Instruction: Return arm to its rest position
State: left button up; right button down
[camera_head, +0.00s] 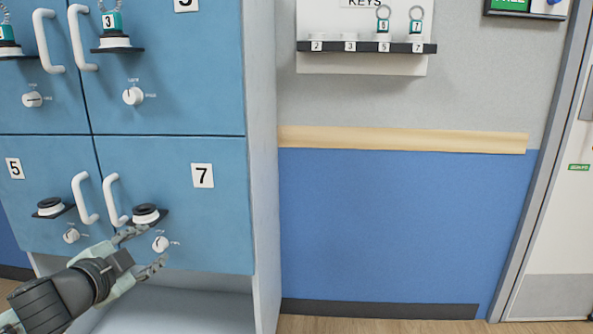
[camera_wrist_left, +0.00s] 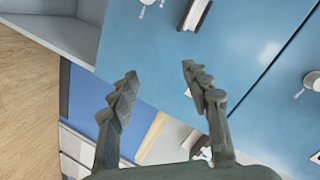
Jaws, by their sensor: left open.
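My left gripper (camera_head: 143,249) is open and empty, in front of the lower part of the cabinet door marked 7 (camera_head: 203,176). Its fingertips are near the white knob (camera_head: 160,243) and the small black shelf of that door; I cannot tell whether they touch. In the left wrist view the two fingers (camera_wrist_left: 160,85) are spread apart with nothing between them, and the blue door shows beyond. My right gripper is not in view.
Blue cabinet doors carry white handles (camera_head: 113,200), knobs and small shelves. Teal-tagged keys sit on the upper door shelves. A key rack (camera_head: 366,47) with two keys hangs on the wall at right. The floor between looks clear.

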pick_arm(q)
jog(key=s+f+n+g+y, duration=0.1)
jog(key=s+f+n+g, duration=0.35)
jog(key=f, duration=0.75)
jog(key=s+f+n+g+y, duration=0.1)
jog(key=s+f+n+g, duration=0.1)
jog(key=s+f, duration=0.75)
jog(key=s+d+f+n+g+p, duration=0.1)
jog(key=s+f+g, duration=0.4)
jog(key=s+f, duration=0.9)
jog(key=d+f+n, duration=0.1)
jog(key=n, duration=0.1)
jog(key=shift+s+f+n, duration=0.3)
jog(key=shift+f+n, duration=0.05)
jog(key=shift+f, duration=0.05)
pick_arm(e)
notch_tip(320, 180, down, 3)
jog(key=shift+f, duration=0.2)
